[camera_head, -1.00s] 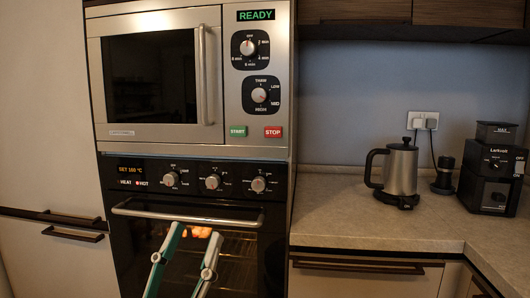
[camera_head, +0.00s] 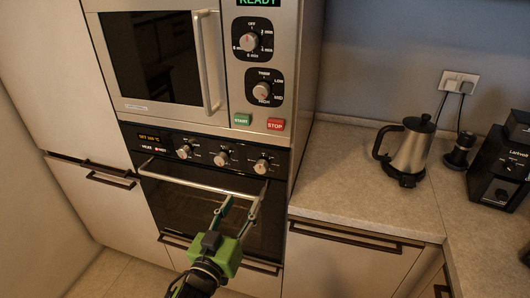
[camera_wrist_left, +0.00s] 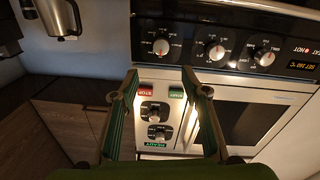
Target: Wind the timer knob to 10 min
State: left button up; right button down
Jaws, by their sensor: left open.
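The oven's control panel has three round knobs: left (camera_head: 183,152), middle (camera_head: 221,159) and right (camera_head: 261,166). Their labels are too small to tell which is the timer. The right knob also shows in the left wrist view (camera_wrist_left: 161,47), where the scene is upside down. The microwave above has an upper dial (camera_head: 250,40) marked in minutes. Its red pointer is near the top, close to OFF. My left gripper (camera_head: 246,193) is open and empty, in front of the oven just below the right knob, apart from it. My right gripper is not in view.
The oven's bar handle (camera_head: 200,184) runs below the knobs, close to my left fingers. The microwave's green START (camera_head: 242,119) and red STOP (camera_head: 276,125) buttons sit above. A kettle (camera_head: 409,152) and a black grinder (camera_head: 498,172) stand on the counter (camera_head: 340,190) at right.

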pick_arm(q)
jog(key=p, duration=0.2)
send_near(260, 170)
jog(key=x, duration=0.6)
jog(key=shift+w+d+r, duration=0.1)
jog(key=shift+w+r, duration=0.05)
jog(key=shift+w, duration=0.1)
jog(key=shift+x, duration=0.9)
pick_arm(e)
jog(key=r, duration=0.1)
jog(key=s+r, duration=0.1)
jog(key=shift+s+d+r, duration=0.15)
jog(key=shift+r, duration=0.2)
pick_arm(q)
jog(key=c, duration=1.1)
